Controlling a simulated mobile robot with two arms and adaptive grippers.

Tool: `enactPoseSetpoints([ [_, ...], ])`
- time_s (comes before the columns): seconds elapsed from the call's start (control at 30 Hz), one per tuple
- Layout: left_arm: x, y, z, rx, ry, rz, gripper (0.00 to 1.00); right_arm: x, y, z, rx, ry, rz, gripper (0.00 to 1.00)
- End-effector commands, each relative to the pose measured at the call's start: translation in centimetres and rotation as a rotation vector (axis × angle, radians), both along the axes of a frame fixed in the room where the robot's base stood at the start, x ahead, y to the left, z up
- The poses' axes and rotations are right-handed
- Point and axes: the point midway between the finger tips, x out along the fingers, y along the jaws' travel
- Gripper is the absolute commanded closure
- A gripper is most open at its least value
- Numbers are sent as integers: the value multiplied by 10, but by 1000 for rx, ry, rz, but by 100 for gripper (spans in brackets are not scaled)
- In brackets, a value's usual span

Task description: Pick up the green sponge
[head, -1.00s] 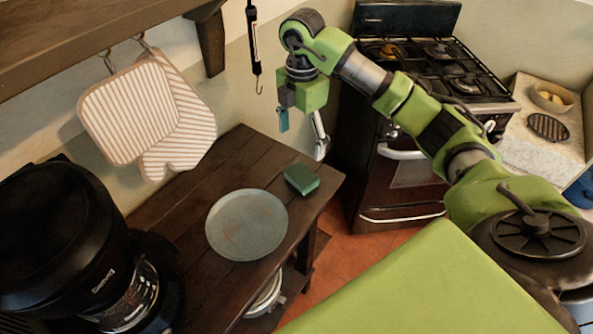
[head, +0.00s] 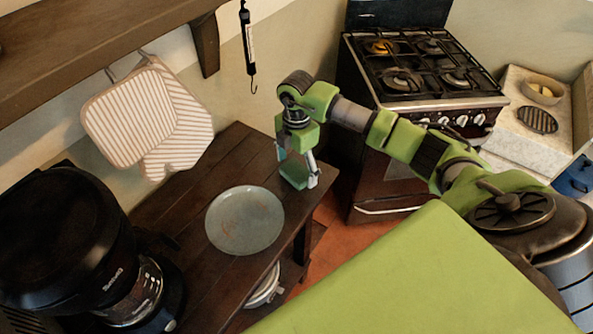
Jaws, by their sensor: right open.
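The green sponge (head: 294,174) lies on the dark wooden table (head: 205,183) near its right end, just behind and right of the plate. My right gripper (head: 297,170) is low over the sponge, pointing down, with its fingers apart. One finger shows at the sponge's right side, and the other looks to be at its left. The gripper hides part of the sponge. I cannot tell whether the fingers touch it. My left gripper is out of view.
A grey-green plate (head: 245,221) lies close to the sponge. A black coffee maker (head: 70,250) stands at the table's left. Striped pot holders (head: 150,118) and a hanging hook scale (head: 248,45) are on the wall. A stove (head: 420,75) stands behind my right arm.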

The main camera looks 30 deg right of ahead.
Motion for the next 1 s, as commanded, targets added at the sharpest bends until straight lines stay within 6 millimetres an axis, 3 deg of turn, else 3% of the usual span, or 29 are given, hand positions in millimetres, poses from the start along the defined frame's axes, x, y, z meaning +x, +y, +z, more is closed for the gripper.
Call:
enactPoseSetpoints([
  [0.1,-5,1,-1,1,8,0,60,0,0,0,0,0,0,24],
  [0.2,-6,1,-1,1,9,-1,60,0,0,0,0,0,0,50],
  [0.23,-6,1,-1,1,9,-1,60,0,0,0,0,0,0,54],
  [0.67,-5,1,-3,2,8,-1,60,0,0,3,0,0,0,54],
  [0.9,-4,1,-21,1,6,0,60,2,0,27,0,-5,1,54],
  [1.0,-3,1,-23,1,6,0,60,-10,1,42,0,-3,2,54],
])
